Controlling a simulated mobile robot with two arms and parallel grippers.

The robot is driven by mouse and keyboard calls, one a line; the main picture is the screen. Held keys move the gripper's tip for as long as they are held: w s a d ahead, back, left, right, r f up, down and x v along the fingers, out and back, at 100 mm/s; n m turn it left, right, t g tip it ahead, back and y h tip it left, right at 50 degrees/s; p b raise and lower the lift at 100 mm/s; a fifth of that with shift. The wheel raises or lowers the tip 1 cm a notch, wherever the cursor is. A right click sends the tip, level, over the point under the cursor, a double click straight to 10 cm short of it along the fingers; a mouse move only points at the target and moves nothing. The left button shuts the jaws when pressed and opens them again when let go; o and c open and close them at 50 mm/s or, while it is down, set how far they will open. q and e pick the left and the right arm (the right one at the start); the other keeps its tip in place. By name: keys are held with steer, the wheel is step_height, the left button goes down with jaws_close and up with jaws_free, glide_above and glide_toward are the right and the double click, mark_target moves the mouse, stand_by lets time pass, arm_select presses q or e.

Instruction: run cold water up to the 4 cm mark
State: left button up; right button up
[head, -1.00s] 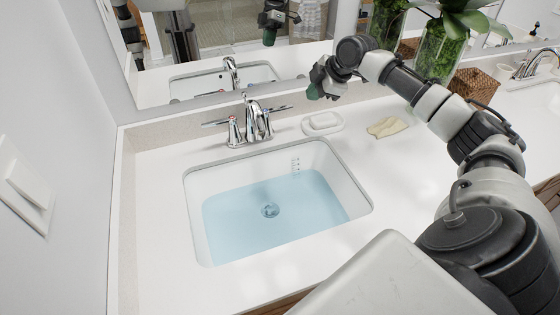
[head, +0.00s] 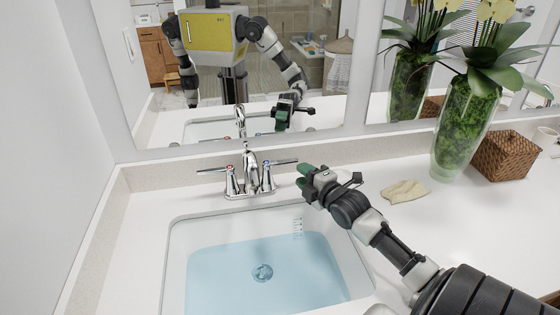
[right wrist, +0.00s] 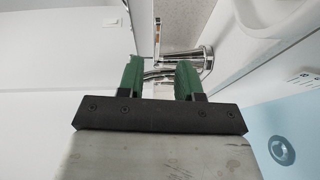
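The white sink basin (head: 180,235) holds pale blue water (head: 225,262). Its surface lies near the lower end of the printed depth scale (head: 297,228); the numbers are too small to read. The chrome faucet (head: 249,170) has a left lever (head: 216,170) with a red mark and a right lever (head: 280,163). I cannot make out a stream from the spout. My right gripper (head: 302,176) is beside the right lever's tip. In the right wrist view its green fingers (right wrist: 160,78) are apart, with chrome faucet parts (right wrist: 187,60) beyond; contact is unclear. My left gripper is not directly in view.
A tall glass vase (head: 462,130) with a plant and a wicker box (head: 505,155) stand farther right. The mirror (head: 330,60) is behind the faucet, and a wall (head: 50,150) is at left. A drain (head: 262,273) shows under the water.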

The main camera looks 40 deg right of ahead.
mark_target(290, 163)
steer(key=shift+w+d+r+t, duration=0.1)
steer(key=shift+w+d+t, duration=0.05)
steer(key=shift+w, duration=0.45)
steer(key=shift+w+d+t, duration=0.15)
steer(key=shift+w, duration=0.4)
steer(key=w, duration=0.5)
steer(key=shift+w+d+p, duration=0.3)
steer(key=shift+d, duration=0.05)
steer(key=shift+w, duration=0.85)
arm_select(q)
steer(key=shift+a+r, duration=0.15)
steer(key=shift+a, duration=0.3)
steer(key=shift+a, duration=0.1)
steer(key=shift+a, duration=0.2)
arm_select(e)
jaws_close()
